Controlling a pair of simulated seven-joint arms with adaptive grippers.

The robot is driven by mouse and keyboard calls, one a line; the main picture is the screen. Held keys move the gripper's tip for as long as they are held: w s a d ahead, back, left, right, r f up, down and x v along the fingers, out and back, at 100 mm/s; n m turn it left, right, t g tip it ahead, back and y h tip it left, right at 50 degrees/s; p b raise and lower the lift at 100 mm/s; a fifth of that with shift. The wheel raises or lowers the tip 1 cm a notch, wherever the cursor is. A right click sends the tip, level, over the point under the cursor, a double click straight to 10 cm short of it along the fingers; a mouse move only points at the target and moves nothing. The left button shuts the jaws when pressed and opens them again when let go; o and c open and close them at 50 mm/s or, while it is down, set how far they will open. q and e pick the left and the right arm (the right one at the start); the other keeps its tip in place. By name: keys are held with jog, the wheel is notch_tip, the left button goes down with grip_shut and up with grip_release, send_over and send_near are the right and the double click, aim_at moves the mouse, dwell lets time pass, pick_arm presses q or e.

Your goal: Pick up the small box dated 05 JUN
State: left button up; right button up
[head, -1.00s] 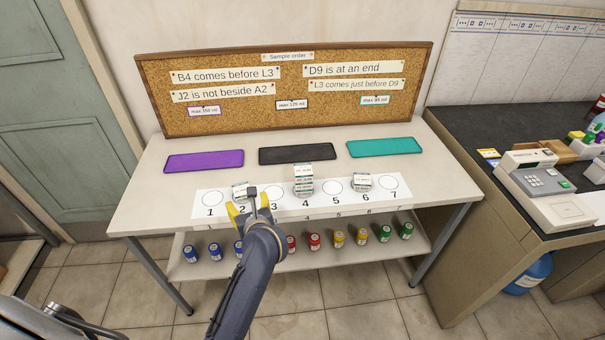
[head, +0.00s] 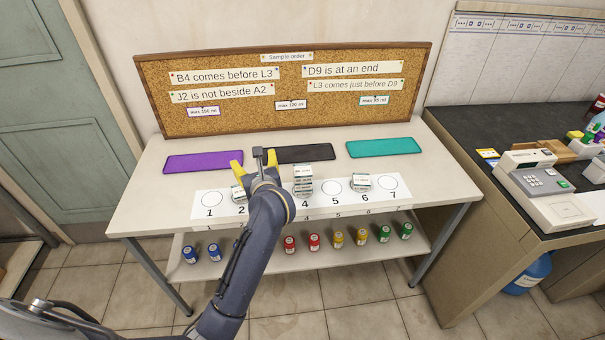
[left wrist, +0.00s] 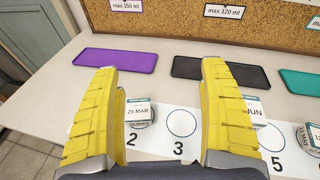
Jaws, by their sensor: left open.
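A stack of small white boxes (head: 302,174) stands on circle 4. In the left wrist view its top box (left wrist: 257,103) shows "JUN"; the day number is hidden behind my right-hand finger. My left gripper (head: 254,164) is open and empty above the strip near circles 2 and 3, left of that stack. Its yellow fingers (left wrist: 159,75) spread wide in the left wrist view. A box on circle 6 (head: 361,182) seems to read MAY. My right gripper is out of view.
Purple (head: 204,161), black (head: 318,153) and teal (head: 384,147) trays lie empty behind the numbered strip (head: 212,209). A corkboard (head: 290,88) stands at the table's back. Coloured vials line the lower shelf (head: 270,266). Circles 3, 5 and 7 look empty.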

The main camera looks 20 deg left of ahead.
pick_arm(q)
jog(key=w+d+r+m+t+h, duration=0.1)
jog(key=w+d+r+m+t, duration=0.25)
jog(key=r, duration=0.65)
jog(key=w+d+r+m+t+h, duration=0.1)
jog(key=w+d+r+m+t, duration=0.3)
jog(key=r, duration=0.6)
jog(key=w+d+r+m+t+h, duration=0.25)
jog(key=w+d+r, duration=0.3)
jog(key=r, duration=0.45)
jog(key=d+r+m+t+h, duration=0.2)
jog(key=d+r+m+h, duration=0.9)
jog(key=m, duration=0.5)
jog(key=d+m+g+h, duration=1.1)
jog(key=m+h, duration=0.3)
jog(key=m, duration=0.6)
jog(key=m+g+y, duration=1.4)
jog(key=m+y, duration=0.7)
jog(key=m, duration=0.8)
send_over(302, 168)
notch_tip(302, 168, down, 34)
jog(key=shift+h, duration=0.25)
jog(key=f, duration=1)
jog(key=shift+w+d+f, duration=0.1)
jog(key=shift+d+f, duration=0.1)
jog(key=shift+f, duration=0.15)
jog(key=shift+a+f, duration=0.15)
jog(key=shift+f, duration=2.8)
